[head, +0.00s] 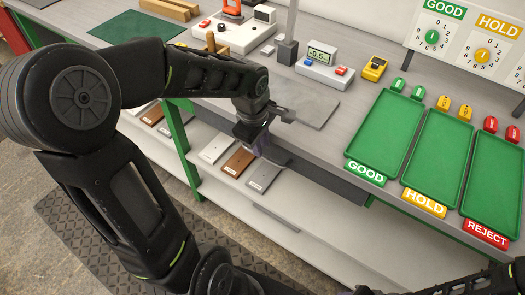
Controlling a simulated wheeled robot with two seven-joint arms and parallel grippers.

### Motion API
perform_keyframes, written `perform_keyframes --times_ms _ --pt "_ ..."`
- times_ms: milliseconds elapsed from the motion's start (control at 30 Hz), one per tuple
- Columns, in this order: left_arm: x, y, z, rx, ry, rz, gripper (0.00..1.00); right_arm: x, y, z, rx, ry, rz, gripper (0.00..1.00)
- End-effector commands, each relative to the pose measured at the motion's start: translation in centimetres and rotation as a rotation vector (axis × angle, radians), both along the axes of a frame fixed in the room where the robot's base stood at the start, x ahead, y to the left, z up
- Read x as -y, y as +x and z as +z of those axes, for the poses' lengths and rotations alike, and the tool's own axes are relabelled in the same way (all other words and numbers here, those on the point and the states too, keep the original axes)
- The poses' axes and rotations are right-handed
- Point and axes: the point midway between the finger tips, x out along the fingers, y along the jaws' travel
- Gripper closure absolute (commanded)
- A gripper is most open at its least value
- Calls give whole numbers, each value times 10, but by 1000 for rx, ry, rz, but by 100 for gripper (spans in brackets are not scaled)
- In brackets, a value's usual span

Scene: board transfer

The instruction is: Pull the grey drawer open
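The grey drawer (330,178) shows as a dark grey front under the bench top, right of my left gripper. Its left part is hidden behind the gripper, and I cannot make out its handle. My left gripper (258,143) points down at the bench's front edge, by the left end of the drawer front. Its fingers are small and dark, so I cannot tell whether they are open or touch the drawer. A part of my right arm (470,284) shows at the bottom right edge, and its fingers are not clear.
Green GOOD (388,132), HOLD (437,153) and REJECT (494,180) trays lie on the bench at right. A scale display (321,56) stands behind a grey plate (306,104). Several boards, one brown (239,161), lie on the shelf below. The floor in front is clear.

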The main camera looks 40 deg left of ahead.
Motion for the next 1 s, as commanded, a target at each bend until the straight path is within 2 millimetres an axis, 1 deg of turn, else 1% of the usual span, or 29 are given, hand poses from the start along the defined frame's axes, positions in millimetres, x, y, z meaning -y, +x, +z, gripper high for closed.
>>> perform_keyframes --times_ms 33,100,200,300,600,867,1000 --pt "0 1 -10 -5 -1 -1 80 0 0 0 0 0 0 64" --pt "0 3 -20 -5 -2 1 80 0 0 0 0 0 0 64" --pt "0 6 -33 -3 -1 0 80 0 0 0 0 0 0 64" --pt "0 7 -40 -2 -1 0 80 0 0 0 0 0 0 64" --pt "0 8 -43 1 0 0 80 0 0 0 0 0 0 64" --pt "0 8 -43 1 0 0 100 0 0 0 0 0 0 64" --pt "0 8 -42 1 0 0 100 0 0 0 0 0 0 64"
